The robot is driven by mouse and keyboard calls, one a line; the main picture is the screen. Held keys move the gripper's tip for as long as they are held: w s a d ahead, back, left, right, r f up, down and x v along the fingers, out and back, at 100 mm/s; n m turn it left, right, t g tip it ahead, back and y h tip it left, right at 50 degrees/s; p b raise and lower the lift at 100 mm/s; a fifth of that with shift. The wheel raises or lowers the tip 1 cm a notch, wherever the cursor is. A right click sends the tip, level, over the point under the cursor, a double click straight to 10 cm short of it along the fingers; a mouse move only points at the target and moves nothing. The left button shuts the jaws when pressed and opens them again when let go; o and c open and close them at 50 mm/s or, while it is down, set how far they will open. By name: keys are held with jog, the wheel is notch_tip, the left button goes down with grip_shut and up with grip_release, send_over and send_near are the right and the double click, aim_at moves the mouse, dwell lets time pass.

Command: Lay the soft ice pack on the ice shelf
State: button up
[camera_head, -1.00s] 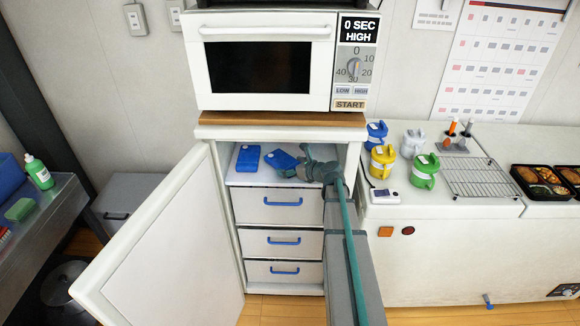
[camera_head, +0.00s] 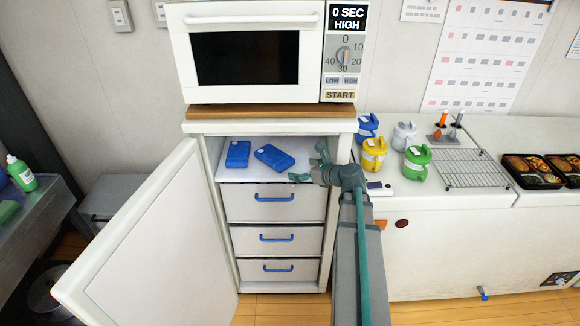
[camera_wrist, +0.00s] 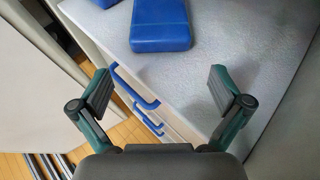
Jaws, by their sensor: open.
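Two blue ice packs lie flat on the white shelf (camera_head: 222,171) in the open freezer cabinet. The left pack (camera_head: 238,154) and the right pack (camera_head: 274,158) are side by side with a small gap. I cannot tell by look which is the soft one. My gripper (camera_head: 299,177) is open and empty at the right front edge of the shelf, apart from both packs. In the wrist view my open fingers (camera_wrist: 158,92) straddle the shelf's front edge, with one pack (camera_wrist: 160,25) lying beyond them and part of the other (camera_wrist: 104,2) at the top edge.
The freezer door (camera_head: 150,240) stands open at left. Drawers with blue handles (camera_head: 274,198) sit below the shelf. A microwave (camera_head: 260,55) stands above it. Several coloured jugs (camera_head: 374,154) and a wire rack (camera_head: 466,167) stand on the counter at right.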

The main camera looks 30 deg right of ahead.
jog(key=s+d, duration=0.2)
jog(key=s, duration=0.4)
jog(key=s+a+f+n+g+y, duration=0.1)
jog(key=s+a+f+n+g, duration=0.35)
jog(key=a+f, duration=0.45)
jog(key=s+a+f+n+g, duration=0.35)
jog(key=a+f+n, duration=0.3)
jog(key=f, duration=0.45)
jog(key=s+a+f+n+g+y, duration=0.1)
jog(key=s+a+f+n+g, duration=0.3)
jog(key=a+f, duration=0.55)
jog(key=s+a+f+n+g+h, duration=0.1)
jog(key=s+f+n, duration=0.3)
jog(key=s, duration=0.5)
jog(key=s+a+f+n+g+h, duration=0.1)
jog(key=s+f+n+g+h, duration=0.2)
jog(key=s+n, duration=0.4)
jog(key=s+a+f+n+g+h, duration=0.2)
jog(key=s+f+n, duration=0.4)
jog(key=s, duration=0.6)
jog(key=shift+f+n+g+b, duration=0.25)
jog(key=shift+g+b, duration=0.2)
jog(key=shift+g, duration=0.45)
jog(key=shift+s+a, duration=0.1)
